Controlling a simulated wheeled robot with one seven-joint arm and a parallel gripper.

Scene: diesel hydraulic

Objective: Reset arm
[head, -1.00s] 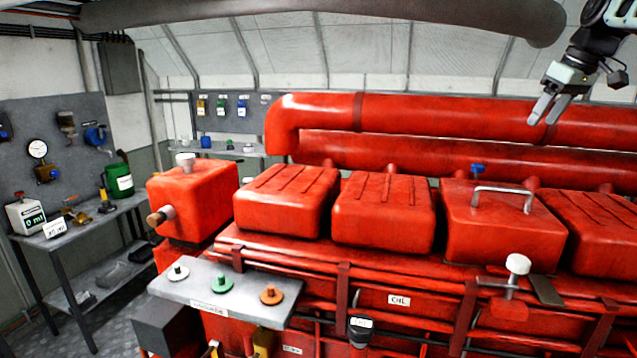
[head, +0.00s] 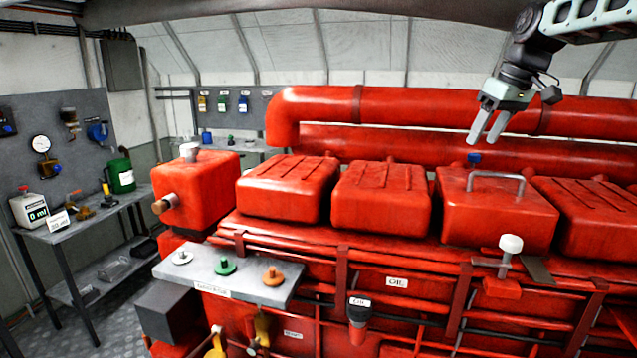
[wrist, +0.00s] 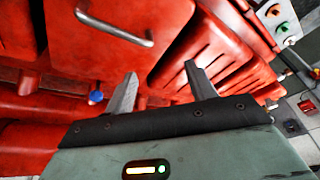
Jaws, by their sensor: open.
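My gripper (head: 489,123) hangs in the air at the upper right of the head view, in front of the thick red pipe and above the red engine (head: 330,262). Its two grey fingers are spread apart with nothing between them. They also show in the wrist view (wrist: 163,90), pointing over the red engine covers. A metal handle (head: 497,175) stands on the cover below my gripper, and it also shows in the wrist view (wrist: 113,27). My gripper is apart from it.
A grey shelf (head: 232,283) with white, green and orange knobs is at the engine's front left. A white-topped valve (head: 510,244) stands at the front right. A workbench (head: 85,222) with a green canister (head: 121,176) is at the left. The air around my gripper looks clear.

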